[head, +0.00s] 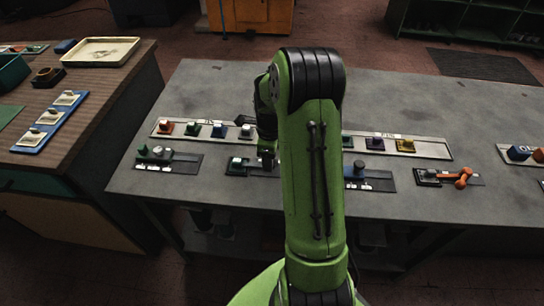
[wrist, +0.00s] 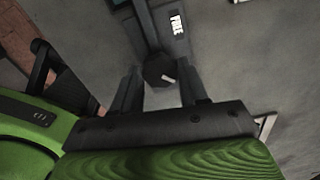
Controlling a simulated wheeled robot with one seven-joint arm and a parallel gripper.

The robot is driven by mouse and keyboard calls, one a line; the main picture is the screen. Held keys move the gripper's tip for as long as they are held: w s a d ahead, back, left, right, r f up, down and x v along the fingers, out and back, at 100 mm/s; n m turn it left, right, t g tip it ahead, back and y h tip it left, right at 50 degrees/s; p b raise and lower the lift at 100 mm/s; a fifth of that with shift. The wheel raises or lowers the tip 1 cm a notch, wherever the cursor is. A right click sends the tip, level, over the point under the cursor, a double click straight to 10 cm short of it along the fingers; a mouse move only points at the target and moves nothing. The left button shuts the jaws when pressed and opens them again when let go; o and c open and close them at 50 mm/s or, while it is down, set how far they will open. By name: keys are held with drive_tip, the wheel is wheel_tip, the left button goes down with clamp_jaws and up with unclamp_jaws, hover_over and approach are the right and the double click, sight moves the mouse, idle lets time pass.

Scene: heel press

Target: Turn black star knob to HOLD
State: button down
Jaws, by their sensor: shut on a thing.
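The black star knob (wrist: 160,68) sits between my fingers in the wrist view, with a short white mark on its top pointing to the lower right. A label reading FREE (wrist: 177,24) is on the dark plate beyond it. No HOLD label can be read. My gripper (wrist: 159,78) is shut on the knob, one finger on each side. In the head view my gripper (head: 267,158) is low over a dark plate (head: 242,172) in the front row; the knob is hidden there by my gripper and arm.
A long light strip (head: 430,150) with several coloured knobs lies behind. Dark plates with a blue-topped part (head: 356,168) and an orange handle (head: 463,179) are to the right; one with green parts (head: 157,152) is left. The grey bench (head: 400,95) is clear at the back.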

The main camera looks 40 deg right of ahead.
drive_tip(key=c, duration=0.6)
unclamp_jaws()
drive_tip(key=shift+r, duration=0.1)
wheel_tip(320, 180, up, 16)
drive_tip(key=p, duration=0.4)
drive_tip(key=shift+f, duration=0.2)
